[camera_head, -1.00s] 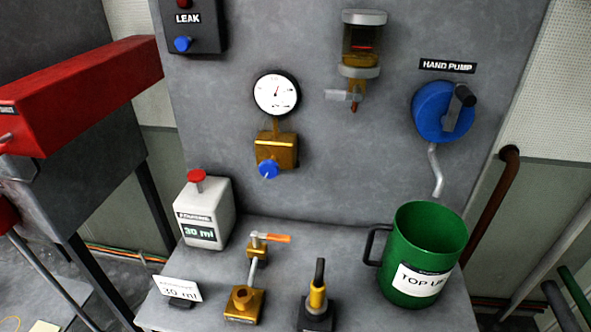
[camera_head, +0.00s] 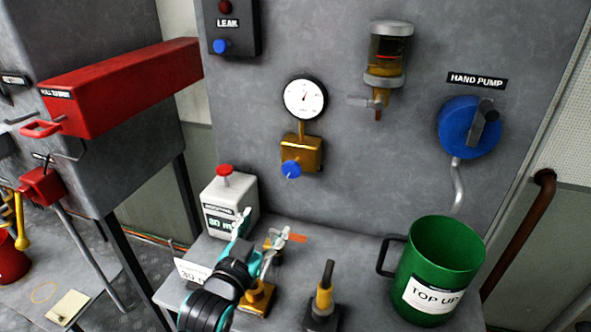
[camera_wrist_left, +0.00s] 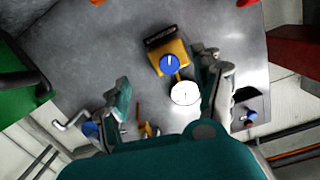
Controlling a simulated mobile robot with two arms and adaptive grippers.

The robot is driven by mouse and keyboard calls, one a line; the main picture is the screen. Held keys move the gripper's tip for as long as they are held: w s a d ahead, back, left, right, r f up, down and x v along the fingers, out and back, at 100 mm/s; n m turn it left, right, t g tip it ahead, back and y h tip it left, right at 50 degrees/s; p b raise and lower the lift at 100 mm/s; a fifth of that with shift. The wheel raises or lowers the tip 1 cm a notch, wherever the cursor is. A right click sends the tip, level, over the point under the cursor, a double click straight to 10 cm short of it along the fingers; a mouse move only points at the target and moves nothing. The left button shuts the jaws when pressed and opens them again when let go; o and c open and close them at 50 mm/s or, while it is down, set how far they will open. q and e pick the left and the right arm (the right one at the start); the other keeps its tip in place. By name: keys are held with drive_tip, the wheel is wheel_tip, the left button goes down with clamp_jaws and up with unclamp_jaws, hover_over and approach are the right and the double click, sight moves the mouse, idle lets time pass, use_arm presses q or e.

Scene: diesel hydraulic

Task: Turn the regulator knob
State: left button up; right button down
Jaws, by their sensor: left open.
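The blue regulator knob (camera_head: 291,169) sits on the front of a brass regulator block (camera_head: 308,153) on the grey panel, below a round white gauge (camera_head: 304,98). In the wrist view the knob (camera_wrist_left: 170,64) shows between the two fingers, with the gauge (camera_wrist_left: 185,93) beside it. My left gripper (camera_head: 262,230) is open and empty. It is below and left of the knob in the head view, apart from it, in front of the white bottle and the valve. My right gripper is not in view.
A white bottle with a red cap (camera_head: 224,204), an orange-handled valve (camera_head: 290,238) and a yellow-black lever (camera_head: 324,290) stand on the shelf. A green TOP UP jug (camera_head: 440,262) is at the right. A blue hand pump (camera_head: 468,127) is on the panel. A red box (camera_head: 120,88) juts out left.

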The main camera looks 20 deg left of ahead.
sight(290, 172)
use_arm(q)
drive_tip(key=shift+t, duration=0.6)
drive_tip(key=w+r+p, duration=0.1)
drive_tip(key=w, duration=0.4)
drive_tip(key=w+r, duration=0.1)
drive_tip(key=w, duration=0.5)
drive_tip(key=w+r+p, duration=0.1)
drive_tip(key=w, duration=0.4)
drive_tip(key=shift+w+d+r+p, duration=0.15)
drive_tip(key=shift+w+d+p, duration=0.1)
drive_tip(key=shift+d+p, duration=0.05)
drive_tip(key=shift+w, duration=0.7)
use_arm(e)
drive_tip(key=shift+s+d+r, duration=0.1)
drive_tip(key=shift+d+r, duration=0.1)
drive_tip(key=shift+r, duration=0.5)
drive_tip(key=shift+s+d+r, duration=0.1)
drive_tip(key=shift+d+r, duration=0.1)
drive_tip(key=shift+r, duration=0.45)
use_arm(q)
drive_tip(key=shift+c, duration=0.2)
drive_tip(key=c, duration=1.2)
drive_tip(key=shift+m, duration=0.3)
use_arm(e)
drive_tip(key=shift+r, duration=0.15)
